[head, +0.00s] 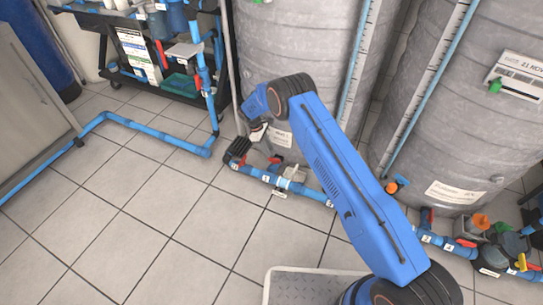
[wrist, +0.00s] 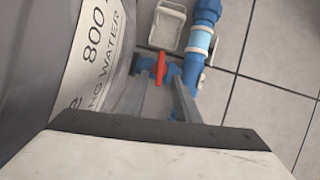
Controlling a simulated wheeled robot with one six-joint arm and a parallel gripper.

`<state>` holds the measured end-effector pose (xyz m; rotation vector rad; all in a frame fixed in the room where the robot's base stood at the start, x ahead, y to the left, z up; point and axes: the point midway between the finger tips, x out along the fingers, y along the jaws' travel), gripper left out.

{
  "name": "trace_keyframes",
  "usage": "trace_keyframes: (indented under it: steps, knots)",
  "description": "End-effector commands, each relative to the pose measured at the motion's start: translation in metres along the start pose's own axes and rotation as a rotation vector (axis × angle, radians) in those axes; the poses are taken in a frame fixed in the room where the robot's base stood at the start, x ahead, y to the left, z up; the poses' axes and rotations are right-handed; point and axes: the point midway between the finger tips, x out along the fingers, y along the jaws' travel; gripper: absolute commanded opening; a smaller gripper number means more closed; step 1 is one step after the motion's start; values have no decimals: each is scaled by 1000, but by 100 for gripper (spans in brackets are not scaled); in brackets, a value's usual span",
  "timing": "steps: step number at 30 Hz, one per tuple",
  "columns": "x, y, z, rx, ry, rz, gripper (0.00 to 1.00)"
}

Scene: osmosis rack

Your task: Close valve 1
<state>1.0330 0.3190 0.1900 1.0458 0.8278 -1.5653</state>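A red valve handle (wrist: 161,67) on a blue pipe fitting shows in the wrist view, just beyond and between the fingertips of my gripper (wrist: 160,84). The two grey fingers are apart, with a gap between them and nothing held. In the head view my gripper (head: 267,146) points down above the blue pipe at the foot of the left tank. A red handle (head: 275,159) shows there close to the fingers, partly hidden. Another red handle (head: 243,159) is to its left. I cannot tell whether the fingers touch the handle, and cannot read which valve is number 1.
A grey tank (head: 290,60) stands close behind my gripper, and a second tank (head: 450,100) is to the right. A blue floor pipe (head: 160,134) runs at the left. A small white tray (wrist: 167,27) lies beside the pipe. The tiled floor (head: 130,225) in front is clear.

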Motion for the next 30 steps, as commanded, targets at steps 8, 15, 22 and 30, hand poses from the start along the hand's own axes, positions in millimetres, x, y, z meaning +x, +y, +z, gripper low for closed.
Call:
trace_keyframes:
  steps: [8, 15, 22, 30]
  knots:
    - [-57, 0, -1, 0, 2, 1, 29]
    - [-94, 0, -1, -1, 1, 0, 29]
    - [-108, 0, 0, 0, -1, -1, 29]
    - [-109, 0, 0, 0, -1, -1, 29]
